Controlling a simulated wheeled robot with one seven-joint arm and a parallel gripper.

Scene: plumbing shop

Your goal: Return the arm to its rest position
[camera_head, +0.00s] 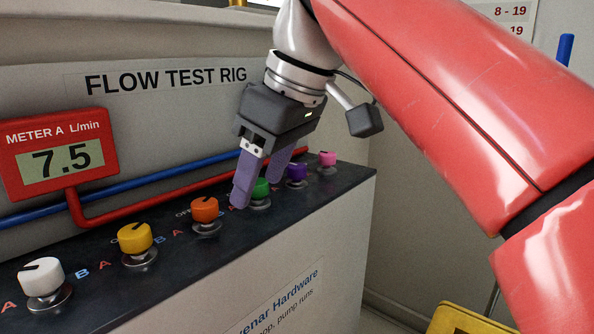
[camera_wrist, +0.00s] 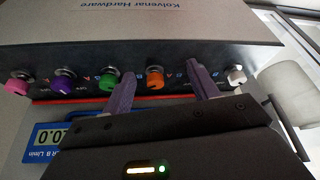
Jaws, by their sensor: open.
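My gripper (camera_head: 254,184) has two purple fingers, spread apart with nothing held between them. In the head view it hangs over the back of the rig's dark top, and its fingers partly cover the green knob (camera_head: 261,188). The orange knob (camera_head: 204,209) is just left of the fingers. In the wrist view my gripper (camera_wrist: 162,88) has its fingers to either side of the orange knob (camera_wrist: 155,77) in the picture. The green knob (camera_wrist: 108,82) is beside one finger. I cannot tell how far the fingertips are from the knobs.
Yellow (camera_head: 135,238) and white (camera_head: 40,277) knobs stand at left, purple (camera_head: 296,171) and pink (camera_head: 327,159) knobs at right. Red and blue pipes run behind the knobs. Red meter A (camera_head: 60,154) reads 7.5. A yellow object (camera_head: 462,319) is at lower right.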

